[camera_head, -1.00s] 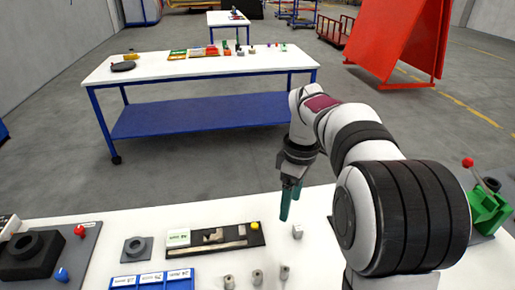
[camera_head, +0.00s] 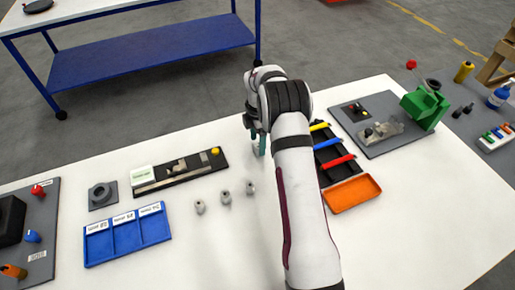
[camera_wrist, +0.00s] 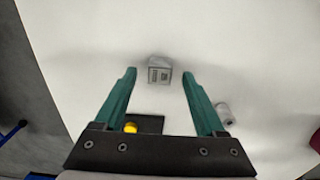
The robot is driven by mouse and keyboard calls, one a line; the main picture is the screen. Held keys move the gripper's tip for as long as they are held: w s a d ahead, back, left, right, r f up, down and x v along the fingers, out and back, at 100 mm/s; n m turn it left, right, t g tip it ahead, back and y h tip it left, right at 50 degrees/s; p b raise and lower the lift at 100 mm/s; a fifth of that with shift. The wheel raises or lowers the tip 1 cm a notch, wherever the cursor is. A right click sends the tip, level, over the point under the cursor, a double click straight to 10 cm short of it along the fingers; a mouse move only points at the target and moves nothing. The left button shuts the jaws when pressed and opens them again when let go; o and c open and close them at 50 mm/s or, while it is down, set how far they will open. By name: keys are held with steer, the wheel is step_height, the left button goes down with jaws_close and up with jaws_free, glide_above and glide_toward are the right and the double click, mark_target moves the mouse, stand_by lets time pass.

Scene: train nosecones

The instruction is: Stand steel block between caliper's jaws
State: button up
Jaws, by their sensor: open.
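A small grey steel block (camera_wrist: 160,68) with a marked face stands on the white table in the wrist view. It appears between my gripper's (camera_wrist: 159,76) two teal fingertips, with clear gaps on both sides. My gripper is open and empty. In the head view my gripper (camera_head: 258,140) points down over the table; its fingers and my arm hide most of the block. The caliper (camera_head: 178,174) lies on a black base (camera_head: 148,188) to the left, with a yellow knob (camera_head: 215,150) at its right end. The fine shape of its jaws is too small to tell.
Several small grey pieces (camera_head: 225,197) stand between the caliper and my arm. A blue three-part tray (camera_head: 127,243) lies front left. Right of my arm are a tray of coloured bars, an orange tray (camera_head: 352,191) and a green fixture (camera_head: 425,107).

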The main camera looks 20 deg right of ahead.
steer(key=shift+f, duration=0.6)
jaws_close()
steer(key=shift+r, duration=0.1)
